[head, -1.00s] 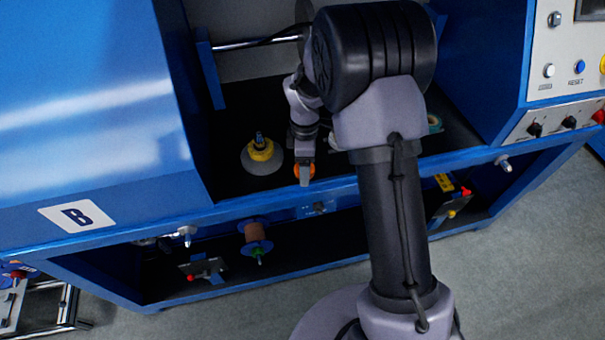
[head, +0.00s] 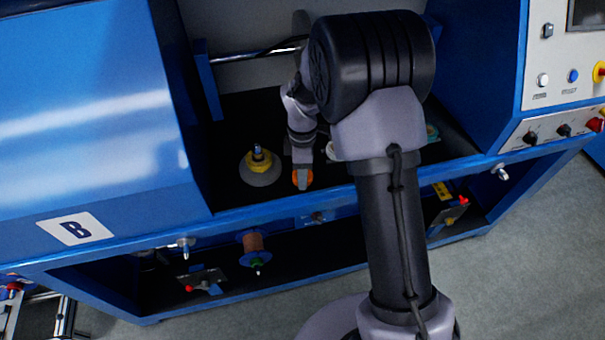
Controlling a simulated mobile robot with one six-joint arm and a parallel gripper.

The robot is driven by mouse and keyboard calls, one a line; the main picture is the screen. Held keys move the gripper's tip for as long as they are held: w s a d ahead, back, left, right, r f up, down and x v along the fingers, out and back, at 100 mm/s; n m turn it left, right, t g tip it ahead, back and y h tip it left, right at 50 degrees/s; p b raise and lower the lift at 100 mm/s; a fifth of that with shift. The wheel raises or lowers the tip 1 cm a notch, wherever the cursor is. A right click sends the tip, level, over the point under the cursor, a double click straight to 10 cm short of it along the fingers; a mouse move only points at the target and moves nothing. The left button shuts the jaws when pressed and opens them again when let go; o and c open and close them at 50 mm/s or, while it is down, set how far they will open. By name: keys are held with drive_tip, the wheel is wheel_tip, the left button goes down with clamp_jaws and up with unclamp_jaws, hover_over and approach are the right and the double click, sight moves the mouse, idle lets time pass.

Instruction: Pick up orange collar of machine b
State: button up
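The orange collar (head: 309,178) is on the dark bed of the blue machine marked B (head: 75,229). My gripper (head: 302,183) is right at the collar and covers part of it. Orange shows at the sides of the fingertips. The view is too small to tell whether the fingers are open or closed on the collar, or whether it is resting or lifted.
A grey cone with a yellow collar (head: 258,165) stands just left of my gripper. The machine's blue front rail (head: 260,211) runs close in front. A copper spool (head: 253,243) hangs below it. A control panel (head: 555,85) is at the right.

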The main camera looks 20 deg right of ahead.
drive_tip(key=shift+s+r+p, duration=0.2)
drive_tip(key=shift+s+r, duration=0.1)
drive_tip(key=shift+r, duration=0.25)
drive_tip(key=shift+s+r+p, duration=0.15)
drive_tip(key=shift+s+r, duration=0.1)
drive_tip(key=shift+r, duration=0.25)
drive_tip(key=s+a+r+p, duration=0.1)
drive_tip(key=s, duration=1.4)
drive_tip(key=shift+p, duration=0.4)
